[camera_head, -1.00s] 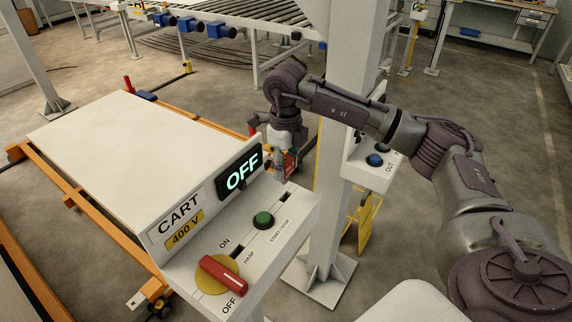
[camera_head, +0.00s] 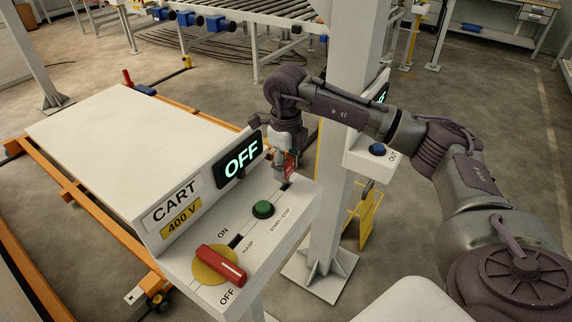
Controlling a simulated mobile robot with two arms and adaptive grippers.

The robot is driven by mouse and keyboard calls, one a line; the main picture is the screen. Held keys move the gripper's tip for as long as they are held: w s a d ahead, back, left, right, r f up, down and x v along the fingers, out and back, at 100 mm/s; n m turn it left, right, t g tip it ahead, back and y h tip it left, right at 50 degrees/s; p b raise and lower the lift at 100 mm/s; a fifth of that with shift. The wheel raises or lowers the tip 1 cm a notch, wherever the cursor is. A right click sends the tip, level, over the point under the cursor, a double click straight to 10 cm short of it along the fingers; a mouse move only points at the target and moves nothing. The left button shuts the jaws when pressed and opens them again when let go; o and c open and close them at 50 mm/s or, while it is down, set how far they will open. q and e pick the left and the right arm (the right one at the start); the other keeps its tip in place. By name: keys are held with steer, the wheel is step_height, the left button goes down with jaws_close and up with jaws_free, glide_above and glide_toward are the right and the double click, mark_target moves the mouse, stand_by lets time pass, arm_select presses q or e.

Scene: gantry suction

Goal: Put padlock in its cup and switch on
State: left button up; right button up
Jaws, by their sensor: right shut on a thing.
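My right gripper (camera_head: 285,170) is over the far right end of the cart control panel (camera_head: 222,230). It is shut on a small red thing, which looks like the padlock (camera_head: 291,163). The fingers partly hide it, and I cannot tell whether it touches the panel or sits in a cup. I cannot make out the cup. The red rotary switch (camera_head: 221,264) sits on a yellow disc between the ON and OFF labels, its handle slanting down to the right. The display (camera_head: 239,161) reads OFF. My left gripper is out of view.
A green button (camera_head: 263,209) sits on the panel beside START / STOP. A grey post (camera_head: 335,185) stands right behind my right gripper, carrying a box with a blue button (camera_head: 377,150). A white-topped cart (camera_head: 125,140) with orange rails lies at the left.

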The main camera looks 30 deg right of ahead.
mark_target(286, 183)
steer(key=shift+f+b, duration=1.4)
steer(key=shift+f, duration=0.6)
steer(key=o, duration=1.3)
step_height(286, 183, up, 12)
steer(key=shift+c, duration=0.3)
